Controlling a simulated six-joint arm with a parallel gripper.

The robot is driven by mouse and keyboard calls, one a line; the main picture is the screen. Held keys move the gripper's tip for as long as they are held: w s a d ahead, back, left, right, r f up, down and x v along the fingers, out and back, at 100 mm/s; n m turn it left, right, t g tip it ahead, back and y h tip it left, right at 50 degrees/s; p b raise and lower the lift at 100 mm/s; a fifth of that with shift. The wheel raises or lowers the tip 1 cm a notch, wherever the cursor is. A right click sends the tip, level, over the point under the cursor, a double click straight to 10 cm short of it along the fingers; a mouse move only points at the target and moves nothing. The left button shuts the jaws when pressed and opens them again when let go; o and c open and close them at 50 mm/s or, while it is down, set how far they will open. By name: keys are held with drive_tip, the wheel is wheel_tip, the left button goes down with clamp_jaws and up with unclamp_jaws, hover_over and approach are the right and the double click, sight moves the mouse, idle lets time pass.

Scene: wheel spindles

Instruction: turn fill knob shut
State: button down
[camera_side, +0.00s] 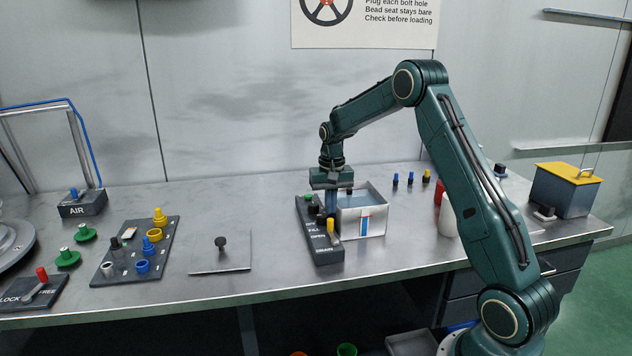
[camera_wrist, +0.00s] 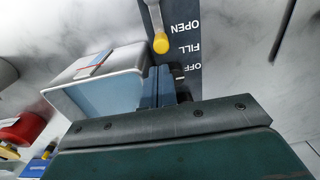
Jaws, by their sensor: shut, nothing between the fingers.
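The dark control panel (camera_side: 325,252) stands on the bench and carries a green knob (camera_side: 308,197), dark knobs and a yellow-tipped lever (camera_side: 330,226). In the wrist view the panel (camera_wrist: 183,20) shows the words OPEN, FILL and OFF, with the yellow lever tip (camera_wrist: 161,44) beside OPEN. A dark knob (camera_wrist: 178,70) is partly hidden beside my fingers, close to FILL and OFF. My gripper (camera_side: 331,208) points down over the panel, its fingers (camera_wrist: 162,72) shut and empty beside this knob. I cannot tell whether they touch it.
A white-walled tank (camera_side: 376,222) with blue inside stands right against the panel's side, close to my fingers. A plate with a black knob (camera_side: 221,243) and a tray of coloured plugs (camera_side: 133,270) lie left. Bare bench lies between the plate and panel.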

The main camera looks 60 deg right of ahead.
drive_tip(key=shift+r, duration=1.4)
drive_tip(key=s+a+r+n+t, duration=0.1)
drive_tip(key=s+a+r+n, duration=0.1)
drive_tip(key=s+a+r, duration=0.45)
drive_tip(key=s+a+r+n+t, duration=0.2)
drive_tip(key=s+a+r, duration=0.2)
drive_tip(key=a+r, duration=0.45)
drive_tip(key=s+a+n+t, duration=0.1)
drive_tip(key=s+a+n, duration=0.1)
drive_tip(key=s+a, duration=0.3)
drive_tip(key=s+a+f+n+t, duration=0.1)
drive_tip(key=s+a+n, duration=0.2)
drive_tip(key=s, duration=0.9)
drive_tip(key=shift+s+a+t, duration=0.15)
drive_tip(key=shift+a+t, duration=0.15)
drive_tip(key=shift+a, duration=0.95)
